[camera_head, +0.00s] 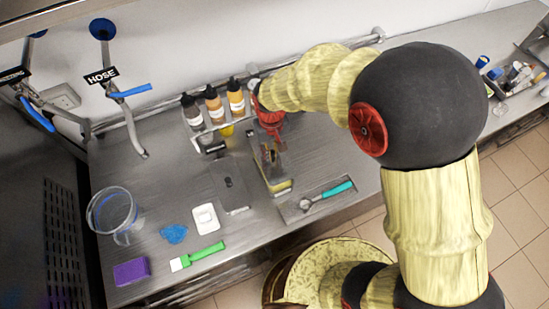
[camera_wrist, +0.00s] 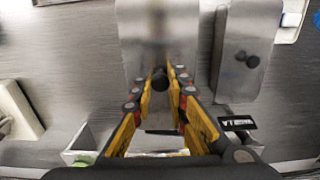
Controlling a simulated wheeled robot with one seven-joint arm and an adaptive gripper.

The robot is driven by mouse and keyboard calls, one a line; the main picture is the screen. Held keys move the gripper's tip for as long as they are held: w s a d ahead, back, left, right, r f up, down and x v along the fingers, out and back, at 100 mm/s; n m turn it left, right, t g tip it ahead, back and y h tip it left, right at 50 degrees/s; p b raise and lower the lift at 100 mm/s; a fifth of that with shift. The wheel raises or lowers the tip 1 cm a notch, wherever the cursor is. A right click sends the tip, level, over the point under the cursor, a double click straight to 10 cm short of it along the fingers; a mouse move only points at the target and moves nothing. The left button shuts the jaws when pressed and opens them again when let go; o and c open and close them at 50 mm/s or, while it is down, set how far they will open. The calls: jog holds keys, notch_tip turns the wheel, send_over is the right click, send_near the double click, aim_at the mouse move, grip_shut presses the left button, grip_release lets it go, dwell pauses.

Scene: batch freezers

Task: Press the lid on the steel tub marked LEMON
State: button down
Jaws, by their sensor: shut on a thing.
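My gripper (camera_wrist: 160,88) has its yellow fingers closed around a small dark knob (camera_wrist: 159,76). The knob stands on a long steel lid (camera_wrist: 156,30), which stretches away from the fingers in the wrist view. In the head view my gripper (camera_head: 269,152) is over a narrow steel piece (camera_head: 267,181) with a yellow front end; whether this is the lid, a tub or both is unclear. No LEMON mark is legible, and I cannot tell whether the lid touches a tub rim. A second steel lid (camera_head: 229,184) with a dark knob lies to the left; it also shows in the wrist view (camera_wrist: 238,82).
Sauce bottles (camera_head: 213,104) stand behind, near the wall. A white square item (camera_head: 205,218), blue cloth (camera_head: 174,234), green-handled tool (camera_head: 205,254), purple block (camera_head: 131,271) and clear container (camera_head: 115,211) lie left. A teal-handled scoop (camera_head: 330,194) is at right. Bare counter (camera_head: 335,145) lies beyond it.

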notch_tip(320, 180, down, 6)
jog(key=b, duration=0.4)
jog(key=shift+f, duration=0.2)
jog(key=shift+f, duration=0.15)
dwell(2.5)
jog(key=c, duration=1.7)
grip_release()
jog(key=shift+o, duration=0.6)
jog(key=o, duration=0.4)
jog(key=shift+c, duration=0.2)
jog(key=shift+o, duration=0.2)
